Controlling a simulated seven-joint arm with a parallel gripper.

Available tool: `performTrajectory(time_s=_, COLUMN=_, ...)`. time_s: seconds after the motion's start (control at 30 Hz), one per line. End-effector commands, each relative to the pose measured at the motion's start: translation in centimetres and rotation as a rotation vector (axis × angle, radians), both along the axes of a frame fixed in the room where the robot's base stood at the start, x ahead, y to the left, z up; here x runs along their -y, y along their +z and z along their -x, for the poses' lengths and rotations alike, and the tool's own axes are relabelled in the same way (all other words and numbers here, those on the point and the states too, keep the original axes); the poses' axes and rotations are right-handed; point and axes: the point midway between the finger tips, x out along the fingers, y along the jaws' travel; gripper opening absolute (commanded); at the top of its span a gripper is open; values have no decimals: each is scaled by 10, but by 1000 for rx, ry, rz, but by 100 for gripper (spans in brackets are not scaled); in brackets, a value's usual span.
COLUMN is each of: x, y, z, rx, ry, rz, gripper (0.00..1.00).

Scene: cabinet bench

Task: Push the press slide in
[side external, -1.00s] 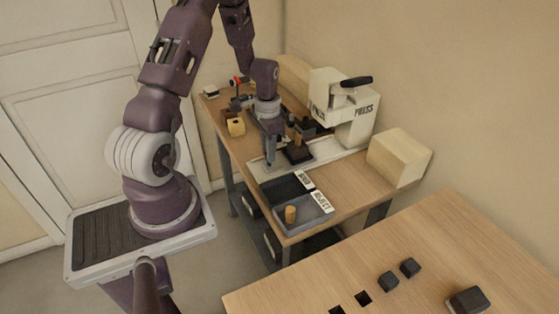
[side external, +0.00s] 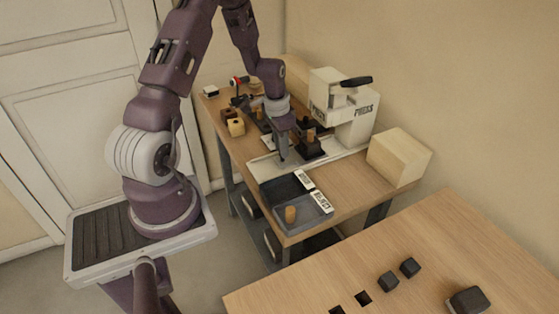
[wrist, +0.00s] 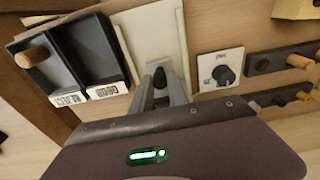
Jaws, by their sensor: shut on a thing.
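The white press (side external: 340,105), marked PRESS, stands at the back of the bench. The slide, a dark block (side external: 311,150) with a wooden peg upright in it, sits on the pale base plate in front of the press. My gripper (side external: 283,157) is low over that plate, on the near left side of the slide. In the wrist view my gripper (wrist: 163,92) is shut on a small dark knob (wrist: 159,79) above the white plate (wrist: 150,35). The slide's main block is not clear in the wrist view.
Dark bins labelled GOOD and REJECT (side external: 308,217) lie near the bench's front; one holds a wooden peg (side external: 291,214). A dial (wrist: 223,74) and dark holders with pegs (wrist: 285,58) are beside the plate. A wooden block (side external: 399,157) stands right of the press.

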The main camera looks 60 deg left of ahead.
Motion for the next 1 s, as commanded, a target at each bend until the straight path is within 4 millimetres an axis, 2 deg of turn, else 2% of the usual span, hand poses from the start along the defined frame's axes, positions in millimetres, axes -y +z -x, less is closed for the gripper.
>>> performTrajectory(time_s=0.23, x=0, y=0, z=-2, rx=12, ry=0, rz=1, gripper=0)
performTrajectory(time_s=0.7, x=0, y=0, z=-34, rx=186, ry=0, rz=0, gripper=0)
performTrajectory(time_s=1.0, x=0, y=0, z=-36, rx=198, ry=-1, rz=-1, gripper=0)
